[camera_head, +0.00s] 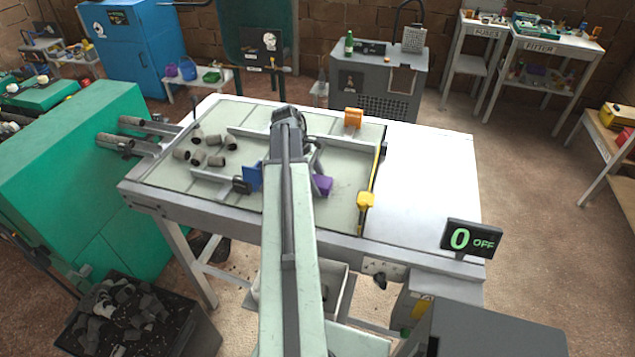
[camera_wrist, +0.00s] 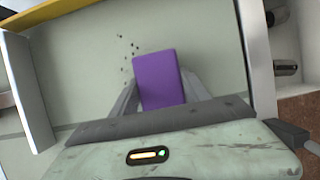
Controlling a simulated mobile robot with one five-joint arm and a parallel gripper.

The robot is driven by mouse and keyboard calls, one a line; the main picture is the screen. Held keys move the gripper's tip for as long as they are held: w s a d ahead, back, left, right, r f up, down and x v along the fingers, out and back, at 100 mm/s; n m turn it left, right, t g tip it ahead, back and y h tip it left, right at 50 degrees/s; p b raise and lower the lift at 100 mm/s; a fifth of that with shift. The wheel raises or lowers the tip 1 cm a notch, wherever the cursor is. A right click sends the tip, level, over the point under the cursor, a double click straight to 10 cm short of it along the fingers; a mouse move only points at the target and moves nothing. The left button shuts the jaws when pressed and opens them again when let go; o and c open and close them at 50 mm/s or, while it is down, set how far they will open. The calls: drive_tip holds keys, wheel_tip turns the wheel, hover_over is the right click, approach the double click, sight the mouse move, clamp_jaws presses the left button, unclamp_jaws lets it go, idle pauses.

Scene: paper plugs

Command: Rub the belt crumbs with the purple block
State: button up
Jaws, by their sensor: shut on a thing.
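The purple block (camera_wrist: 158,80) is held between the two fingers of my gripper (camera_wrist: 160,95) in the wrist view. The block also shows in the head view (camera_head: 322,185), just right of my arm, at the belt. Small dark crumbs (camera_wrist: 125,58) lie on the pale belt (camera_wrist: 200,32) just left of the block's far end. In the head view the belt (camera_head: 345,205) spans the table's left and middle part, with faint dark specks right of the block. I cannot tell whether the block touches the belt.
Several grey paper plugs (camera_head: 208,142) lie at the belt's left. A blue block (camera_head: 252,178) stands left of my arm and an orange block (camera_head: 353,117) at the far edge. A yellow piece (camera_head: 366,200) sits at the right rail. The white tabletop (camera_head: 425,175) is clear.

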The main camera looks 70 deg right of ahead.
sight(326, 182)
drive_tip(key=shift+f, duration=0.25)
drive_tip(key=shift+s, duration=0.1)
drive_tip(key=shift+s+r, duration=0.15)
drive_tip(key=shift+s, duration=1.35)
drive_tip(key=shift+s+d, duration=0.15)
drive_tip(key=shift+s, duration=1.6)
drive_tip(key=shift+s+d, duration=0.15)
drive_tip(key=shift+s, duration=1.8)
drive_tip(key=shift+w+d+f, duration=0.1)
drive_tip(key=shift+d+f, duration=0.1)
drive_tip(key=shift+d, duration=0.55)
drive_tip(key=shift+w+a, duration=0.15)
drive_tip(key=shift+w, duration=2.55)
drive_tip(key=shift+w+a, duration=0.15)
drive_tip(key=shift+w, duration=2.5)
drive_tip(key=shift+c, duration=0.6)
drive_tip(key=shift+d+b, duration=0.35)
drive_tip(key=shift+d, duration=0.4)
drive_tip(key=shift+s+d, duration=0.15)
drive_tip(key=shift+s, duration=1.8)
